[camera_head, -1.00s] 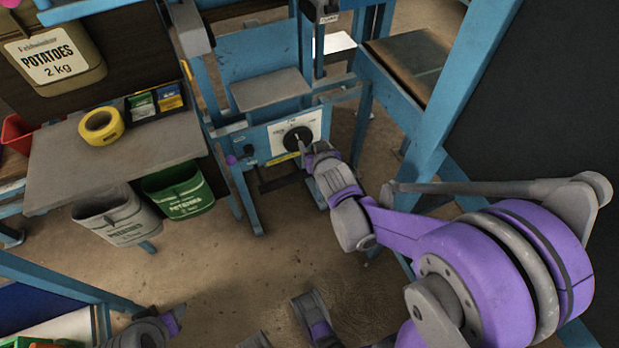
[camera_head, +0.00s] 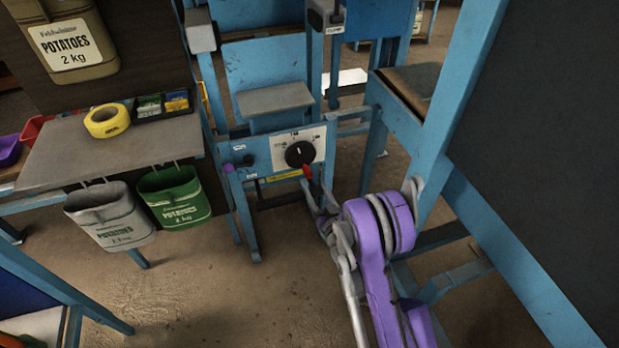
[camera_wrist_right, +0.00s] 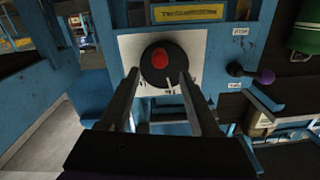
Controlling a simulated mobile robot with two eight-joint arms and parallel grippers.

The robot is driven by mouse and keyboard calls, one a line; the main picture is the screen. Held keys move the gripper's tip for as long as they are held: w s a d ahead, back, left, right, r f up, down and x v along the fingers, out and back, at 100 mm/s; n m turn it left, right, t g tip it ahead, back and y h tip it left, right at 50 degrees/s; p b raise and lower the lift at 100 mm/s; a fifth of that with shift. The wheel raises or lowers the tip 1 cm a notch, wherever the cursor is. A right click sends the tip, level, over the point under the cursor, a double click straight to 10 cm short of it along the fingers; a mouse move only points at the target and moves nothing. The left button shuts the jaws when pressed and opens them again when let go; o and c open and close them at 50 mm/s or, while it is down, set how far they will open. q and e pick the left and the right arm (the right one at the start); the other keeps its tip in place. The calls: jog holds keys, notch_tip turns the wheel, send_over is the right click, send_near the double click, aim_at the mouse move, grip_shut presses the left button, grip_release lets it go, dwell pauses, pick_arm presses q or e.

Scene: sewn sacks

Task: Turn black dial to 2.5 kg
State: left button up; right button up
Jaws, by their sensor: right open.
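The black dial (camera_head: 299,154) sits on a white plate (camera_head: 320,138) on the blue machine frame. Its scale marks are too small to read. The right wrist view shows the dial (camera_wrist_right: 153,75) close up, with a red part (camera_wrist_right: 160,55) on its face; a red piece (camera_head: 307,171) also shows at its lower edge in the head view. My right gripper (camera_head: 313,186) is just below and in front of the dial. In the wrist view its open fingers (camera_wrist_right: 160,76) stand either side of the dial's near part. I cannot tell whether they touch it. My left gripper is out of view.
A purple-knobbed lever (camera_wrist_right: 263,76) and a yellow label (camera_wrist_right: 188,13) are near the plate. A grey side table (camera_head: 110,150) holds yellow tape (camera_head: 107,120); grey (camera_head: 112,217) and green (camera_head: 175,196) sacks hang from it. A blue post (camera_head: 460,100) stands right.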

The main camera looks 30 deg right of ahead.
aim_at(310, 177)
jog(key=x, duration=0.7)
jog(key=shift+w+b, duration=0.2)
jog(key=shift+b, duration=0.2)
grip_shut()
